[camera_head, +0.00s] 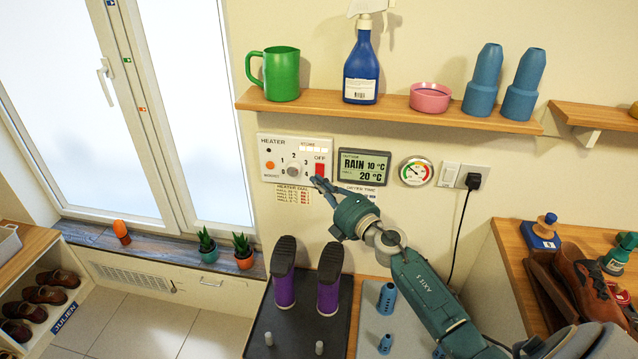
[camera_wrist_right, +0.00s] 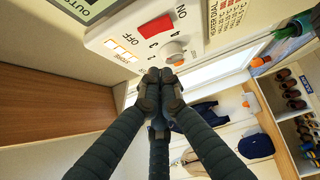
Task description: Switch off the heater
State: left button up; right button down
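The white heater panel (camera_head: 283,146) is on the wall under the shelf, with a round dial (camera_head: 293,170) and a red switch (camera_head: 320,169) at its right. In the right wrist view the red switch (camera_wrist_right: 156,27) sits between the words OFF and ON, beside the dial (camera_wrist_right: 174,51); which way it is tipped I cannot tell. My right gripper (camera_head: 317,182) is at the panel's lower right edge, just below the switch. In the right wrist view its fingertips (camera_wrist_right: 160,77) are together and empty, close to the dial; contact is unclear. My left gripper is not in view.
A weather display (camera_head: 363,166) and a gauge (camera_head: 415,171) are right of the panel. The shelf (camera_head: 390,111) above holds a green mug (camera_head: 281,74), a spray bottle (camera_head: 361,70) and more. Purple boots (camera_head: 284,290) stand below. A plugged cable (camera_head: 462,225) hangs at right.

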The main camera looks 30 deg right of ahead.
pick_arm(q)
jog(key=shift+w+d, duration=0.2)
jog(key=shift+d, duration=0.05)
pick_arm(e)
jog(key=s+d, duration=0.1)
jog(key=s, duration=0.8)
jog(key=shift+d+r, duration=0.2)
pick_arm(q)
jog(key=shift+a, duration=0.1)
